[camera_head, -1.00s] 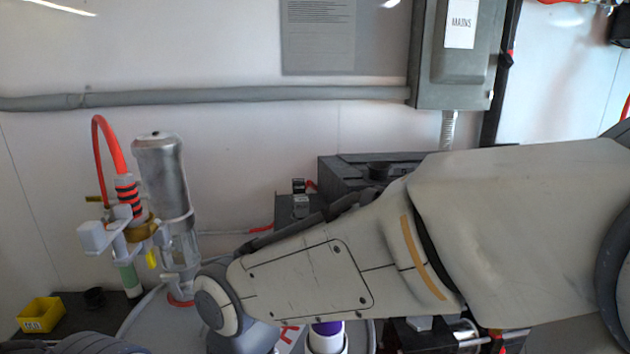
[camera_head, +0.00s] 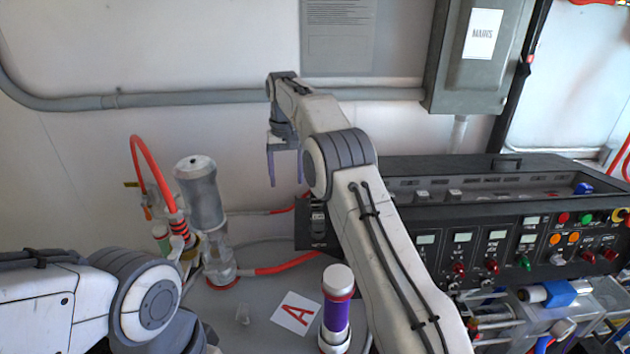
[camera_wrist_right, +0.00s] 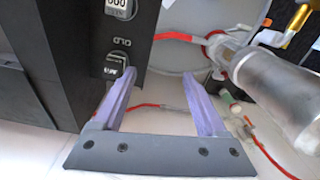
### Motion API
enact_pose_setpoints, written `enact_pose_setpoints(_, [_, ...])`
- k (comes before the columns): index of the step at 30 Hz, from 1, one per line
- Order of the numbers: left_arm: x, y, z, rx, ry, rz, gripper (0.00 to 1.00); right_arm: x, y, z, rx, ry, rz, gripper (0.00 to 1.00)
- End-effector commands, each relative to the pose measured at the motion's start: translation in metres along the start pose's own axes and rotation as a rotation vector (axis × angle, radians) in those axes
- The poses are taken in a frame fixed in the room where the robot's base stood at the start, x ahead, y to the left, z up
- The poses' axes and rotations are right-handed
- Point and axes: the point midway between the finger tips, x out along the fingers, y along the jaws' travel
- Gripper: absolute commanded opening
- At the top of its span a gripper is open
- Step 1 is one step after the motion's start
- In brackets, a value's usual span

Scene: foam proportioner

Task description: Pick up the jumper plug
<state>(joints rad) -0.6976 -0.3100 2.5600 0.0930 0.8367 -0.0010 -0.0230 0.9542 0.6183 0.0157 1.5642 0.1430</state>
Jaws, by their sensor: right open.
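My right gripper (camera_head: 285,168) is open and empty, pointing down in front of the wall, above the left end of the black control panel (camera_head: 470,205). Its two purple fingers also show in the right wrist view (camera_wrist_right: 160,78). A small black plug-like piece (camera_wrist_right: 115,62) sits on the panel's end face in the right wrist view, left of the fingers and apart from them; I cannot tell for certain that it is the jumper plug. A dark fitting shows at the panel's left end in the head view (camera_head: 318,222). My left arm shows at lower left; its gripper is out of view.
A silver cylinder assembly (camera_head: 203,195) with red hoses stands left of my right gripper. A purple-banded cylinder (camera_head: 337,308) and a card marked A (camera_head: 297,312) are on the grey surface. A grey conduit (camera_head: 180,99) runs along the wall.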

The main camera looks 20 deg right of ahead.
Motion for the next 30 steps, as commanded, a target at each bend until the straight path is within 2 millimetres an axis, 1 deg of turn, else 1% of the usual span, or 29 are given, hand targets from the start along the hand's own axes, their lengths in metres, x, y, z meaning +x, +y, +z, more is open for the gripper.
enact_pose_setpoints(1, [-0.021, 0.002, -0.001, 0.000, 0.000, 0.000, 0.50, -0.011, 0.017, -0.010, 0.035, -0.001, 0.003, 0.75])
enact_pose_setpoints(3, [-0.031, 0.002, -0.002, 0.000, 0.000, 0.000, 0.50, -0.013, 0.036, -0.018, 0.075, -0.002, 0.008, 0.75])
enact_pose_setpoints(6, [-0.042, 0.003, -0.002, 0.000, 0.000, 0.000, 0.50, -0.014, 0.058, -0.025, 0.120, -0.003, 0.013, 0.75])
enact_pose_setpoints(10, [-0.048, 0.004, -0.003, 0.000, 0.000, 0.000, 0.50, -0.013, 0.075, -0.028, 0.152, -0.005, 0.016, 0.75])
enact_pose_setpoints(14, [-0.041, 0.003, -0.002, 0.000, 0.000, 0.000, 0.50, -0.003, 0.080, -0.028, 0.161, -0.005, 0.017, 0.75])
enact_pose_setpoints(19, [-0.023, 0.001, -0.001, 0.001, 0.000, 0.000, 0.50, 0.021, 0.080, -0.028, 0.161, -0.005, 0.017, 0.75])
enact_pose_setpoints(24, [-0.021, 0.001, -0.001, 0.001, 0.000, 0.000, 0.50, 0.037, 0.080, -0.029, 0.160, -0.005, 0.017, 0.75])
enact_pose_setpoints(30, [-0.024, 0.002, -0.002, 0.002, 0.001, 0.000, 0.50, 0.045, 0.081, -0.029, 0.160, -0.003, 0.017, 0.75])
